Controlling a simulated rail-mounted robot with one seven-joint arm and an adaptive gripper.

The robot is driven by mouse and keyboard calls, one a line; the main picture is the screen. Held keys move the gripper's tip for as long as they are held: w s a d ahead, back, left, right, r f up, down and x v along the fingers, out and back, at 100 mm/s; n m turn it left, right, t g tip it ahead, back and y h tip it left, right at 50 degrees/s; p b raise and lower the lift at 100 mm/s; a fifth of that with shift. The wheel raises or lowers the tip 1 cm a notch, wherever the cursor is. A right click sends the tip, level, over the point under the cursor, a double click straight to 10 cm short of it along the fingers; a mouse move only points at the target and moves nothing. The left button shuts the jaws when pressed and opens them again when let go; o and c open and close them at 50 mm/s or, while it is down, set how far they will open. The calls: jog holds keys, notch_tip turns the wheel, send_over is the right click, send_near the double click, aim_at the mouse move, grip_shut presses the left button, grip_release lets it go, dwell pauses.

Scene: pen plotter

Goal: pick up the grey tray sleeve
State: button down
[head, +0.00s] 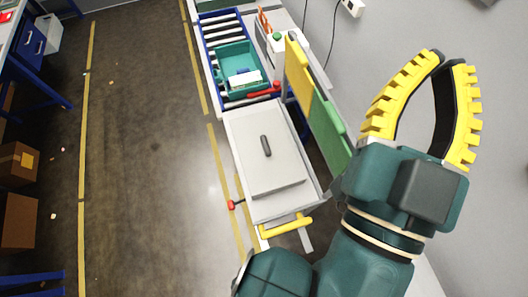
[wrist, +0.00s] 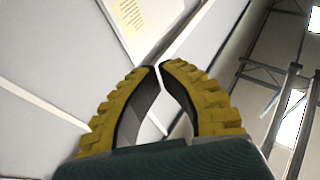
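A small dark grey cylinder (head: 265,146), which looks like the grey tray sleeve, shows in the head view. It lies on the pale grey flat panel of the bench tray (head: 277,179). Whether it is loose or fixed there is too small to tell. My gripper (head: 448,60) is raised at the right of the head view, well apart from the cylinder and pointing away from it. Its yellow-ribbed fingers bow outward, with tips close together and an empty gap between them. In the wrist view the fingers (wrist: 159,67) hold nothing, and the cylinder is out of sight.
A teal bin (head: 238,62) stands on a blue-framed roller conveyor behind the tray. A yellow and green upright panel (head: 318,110) stands right of the tray, near my arm. Open floor lies left.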

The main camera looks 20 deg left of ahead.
dwell(0.4)
jog(key=c, duration=0.8)
grip_release()
jog(key=shift+s, duration=0.1)
jog(key=shift+o, duration=0.2)
